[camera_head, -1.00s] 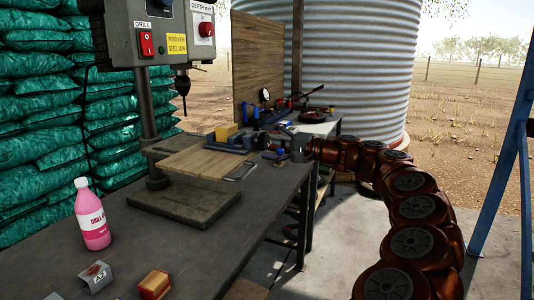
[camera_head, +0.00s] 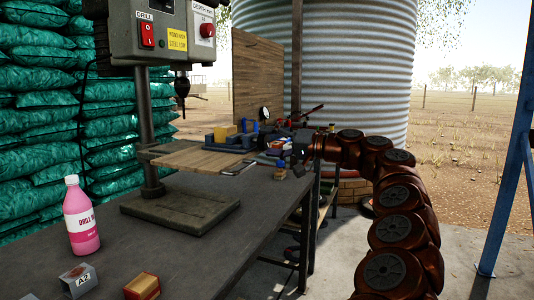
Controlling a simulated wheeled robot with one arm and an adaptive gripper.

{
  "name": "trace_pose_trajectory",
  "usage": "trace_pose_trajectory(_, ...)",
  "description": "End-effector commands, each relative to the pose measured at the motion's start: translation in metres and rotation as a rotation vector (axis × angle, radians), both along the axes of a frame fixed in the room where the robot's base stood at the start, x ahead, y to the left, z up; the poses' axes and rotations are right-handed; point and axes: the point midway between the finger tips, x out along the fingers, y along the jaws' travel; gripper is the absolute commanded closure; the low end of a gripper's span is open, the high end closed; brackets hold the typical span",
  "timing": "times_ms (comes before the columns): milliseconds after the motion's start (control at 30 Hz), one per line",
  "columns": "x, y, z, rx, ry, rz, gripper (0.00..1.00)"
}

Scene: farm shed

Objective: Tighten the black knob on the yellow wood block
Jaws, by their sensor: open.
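I cannot tell which block carries the black knob, and the knob is too small to make out. My gripper (camera_head: 297,160) is at the end of the brown arm, over the bench's right edge, just right of the small block. It is open; its fingers are small and dark, and contact cannot be told.
The drill press base (camera_head: 180,208) stands on the dark bench (camera_head: 205,255). Tools crowd the far bench. A blue post (camera_head: 507,170) stands at the right.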

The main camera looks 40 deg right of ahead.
Motion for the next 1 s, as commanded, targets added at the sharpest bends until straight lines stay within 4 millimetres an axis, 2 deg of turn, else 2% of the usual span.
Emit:
trace_pose_trajectory(33,0.0006,0.0006,-0.0049,-0.026,-0.015,0.000,0.25)
trace_pose_trajectory(700,0.0006,0.0000,-0.0017,-0.380,-0.222,-0.001,0.25)
trace_pose_trajectory(1000,0.0005,0.0007,-0.0002,-0.423,-0.249,0.001,0.25)
